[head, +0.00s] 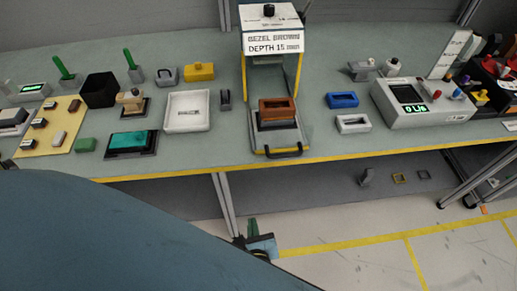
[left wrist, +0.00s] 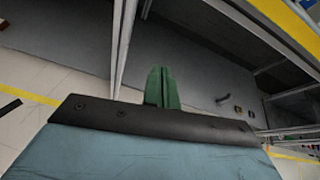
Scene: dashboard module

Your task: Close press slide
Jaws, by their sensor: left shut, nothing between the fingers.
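The press (head: 271,40) stands at the middle of the bench, with a white sign reading bezel brown, depth 15 mm, and yellow side posts. Its slide (head: 262,140) sticks out in front, towards the bench's front edge, with a dark bar handle (head: 286,153) on its front. A brown bezel frame (head: 278,108) sits on a dark block on the slide. My left gripper (head: 252,228) is below the bench edge, in front of and lower than the handle, apart from it. Its green fingers are together and empty in the left wrist view (left wrist: 162,88). My right gripper is not in view.
Left of the slide are a white tray (head: 170,125) and a teal pad (head: 128,141). Right of it are blue (head: 342,100) and white (head: 353,124) frames and a gauge box (head: 424,117). A bench leg (head: 223,198) stands near my left gripper; open floor lies in front.

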